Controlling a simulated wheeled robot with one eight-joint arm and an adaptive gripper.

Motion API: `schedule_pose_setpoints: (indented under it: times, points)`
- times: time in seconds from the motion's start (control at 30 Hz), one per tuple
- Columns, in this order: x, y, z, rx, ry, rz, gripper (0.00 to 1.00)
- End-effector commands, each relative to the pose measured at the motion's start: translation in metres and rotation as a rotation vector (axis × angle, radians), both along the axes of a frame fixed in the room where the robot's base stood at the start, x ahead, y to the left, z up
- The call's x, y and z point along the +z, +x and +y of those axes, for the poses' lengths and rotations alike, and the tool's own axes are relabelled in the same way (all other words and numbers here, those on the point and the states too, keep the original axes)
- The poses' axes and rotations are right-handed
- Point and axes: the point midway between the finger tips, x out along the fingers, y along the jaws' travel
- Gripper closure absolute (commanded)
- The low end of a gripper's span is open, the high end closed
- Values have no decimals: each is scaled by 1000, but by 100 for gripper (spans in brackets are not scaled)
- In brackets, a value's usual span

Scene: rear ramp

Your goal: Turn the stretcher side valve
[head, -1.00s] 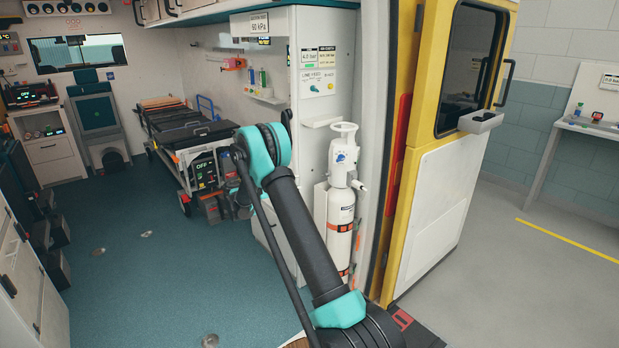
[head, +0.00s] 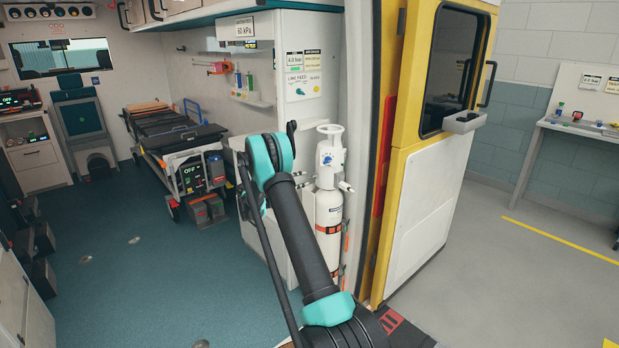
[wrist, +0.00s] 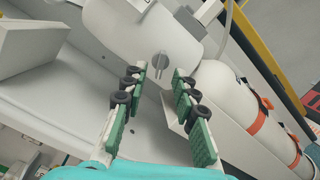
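A white gas cylinder (head: 328,215) with orange straps stands upright by the rear door frame; its white valve head (head: 329,157) carries a blue dial. In the wrist view, the cylinder (wrist: 237,95) lies slanted at the right. A small grey knob (wrist: 160,63) on the white valve head (wrist: 120,25) faces the camera; it appears to be the stretcher side valve. My gripper (wrist: 160,76) is open, its green-padded fingers apart, with the knob seen between and just beyond the tips. Contact cannot be told. In the head view my arm hides the gripper.
A wall panel (head: 303,75) with a blue and a yellow knob is above the cylinder. The stretcher (head: 170,135) stands deeper inside. The yellow-framed door (head: 425,190) is open to the right.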

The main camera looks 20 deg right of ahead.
Motion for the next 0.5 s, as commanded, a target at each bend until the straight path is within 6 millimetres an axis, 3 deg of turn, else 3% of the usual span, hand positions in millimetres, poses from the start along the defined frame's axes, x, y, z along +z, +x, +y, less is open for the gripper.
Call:
schedule_pose_setpoints:
  times: [0.2,0.5]
  points:
    - [0,5,-32,-1,0,0,72]
    - [0,8,-44,0,0,0,72]
